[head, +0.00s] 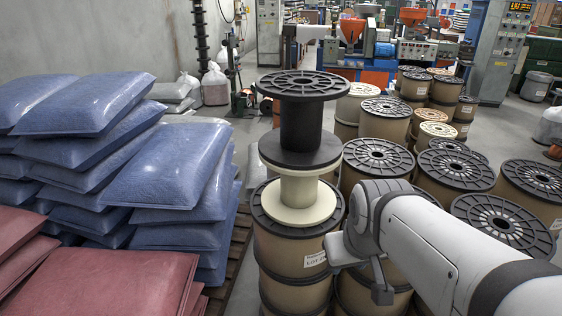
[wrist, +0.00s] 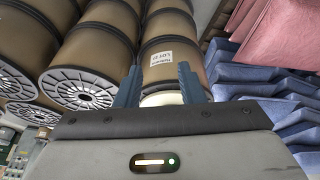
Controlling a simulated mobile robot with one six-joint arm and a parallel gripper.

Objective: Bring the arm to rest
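My arm (head: 430,240) reaches in from the lower right in the head view, its wrist in front of the spool stacks. In the wrist view my gripper (wrist: 160,82) has its two blue fingers spread apart, with nothing held between them. Beyond the fingers is a labelled brown drum (wrist: 168,62), with a cream flange (wrist: 162,98) partly hidden by the gripper body. In the head view a black spool (head: 302,125) stands upright on a cream spool (head: 298,200), which sits on a stack of brown drums (head: 290,250). The fingertips are not clear in the head view.
Several brown drums with black flanged tops (head: 378,155) crowd the right side, close to my arm. Blue sacks (head: 175,170) and red sacks (head: 105,280) are piled at the left. Machines (head: 370,60) stand at the back. Some floor is clear behind the sacks.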

